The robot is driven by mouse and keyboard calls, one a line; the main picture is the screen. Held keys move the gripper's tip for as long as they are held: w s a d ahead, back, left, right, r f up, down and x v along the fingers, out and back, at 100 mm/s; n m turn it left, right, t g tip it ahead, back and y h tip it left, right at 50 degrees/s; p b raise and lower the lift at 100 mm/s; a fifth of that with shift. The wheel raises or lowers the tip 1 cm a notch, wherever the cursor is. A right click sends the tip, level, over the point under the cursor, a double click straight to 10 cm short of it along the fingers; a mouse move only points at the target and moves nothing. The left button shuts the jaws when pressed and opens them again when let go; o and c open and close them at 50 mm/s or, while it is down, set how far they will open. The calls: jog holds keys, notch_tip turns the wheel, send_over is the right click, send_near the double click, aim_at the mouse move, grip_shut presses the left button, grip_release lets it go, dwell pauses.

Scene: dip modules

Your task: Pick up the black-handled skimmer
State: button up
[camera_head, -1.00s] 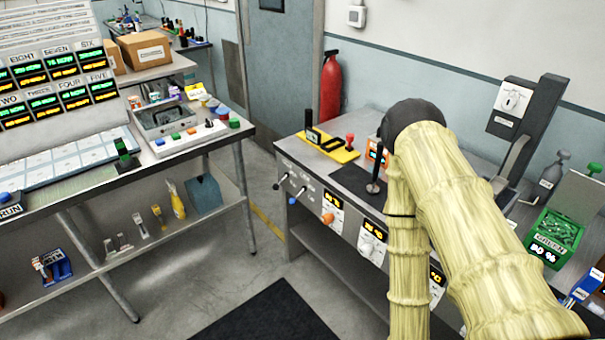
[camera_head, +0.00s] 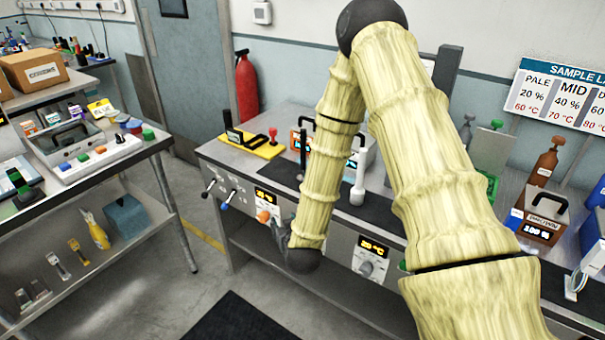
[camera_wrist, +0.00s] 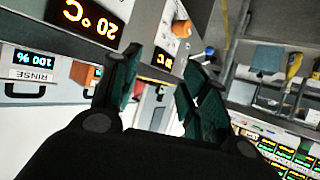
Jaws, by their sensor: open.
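A thin upright black handle (camera_head: 303,150) stands on the black mat on the right-hand bench in the head view. It looks like the black-handled skimmer, but its lower end is partly hidden by my arm. In the head view my gripper hangs in front of the bench front, below and apart from the handle, mostly hidden behind my wrist. I cannot make out the skimmer in the wrist view.
The steel bench (camera_head: 222,150) carries a yellow holder (camera_head: 258,146). Knobs and a temperature display (camera_head: 373,247) are on its front. A RINSE box (camera_wrist: 35,72) shows in the wrist view. The floor between the benches is clear.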

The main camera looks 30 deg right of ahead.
aim_at(303, 143)
jog(key=w+d+r+m+t+h, duration=0.1)
jog(key=w+d+r+h, duration=0.1)
jog(key=w+d+r, duration=0.1)
jog(key=w+d+r+m+t+h, duration=0.1)
jog(key=w+d+r+h, duration=0.1)
jog(key=d+r, duration=0.4)
jog(key=w+d+r+m+t+h, duration=0.1)
jog(key=w+d+r+h, duration=0.1)
jog(key=w+d+r, duration=0.2)
jog(key=shift+w+d+r+m+b, duration=0.1)
jog(key=shift+w+r+m+b, duration=0.15)
jog(key=shift+r, duration=0.5)
jog(key=shift+w+d+r+m+b, duration=0.15)
jog(key=shift+w+r, duration=0.15)
jog(key=shift+r, duration=0.45)
jog(key=shift+a+p+x, duration=0.1)
jog(key=shift+p+x, duration=0.5)
jog(key=shift+x, duration=0.95)
jog(key=shift+a+p+x, duration=0.15)
jog(key=shift+p+x, duration=0.4)
jog(key=shift+x, duration=1)
jog(key=shift+w+r, duration=0.15)
grip_shut()
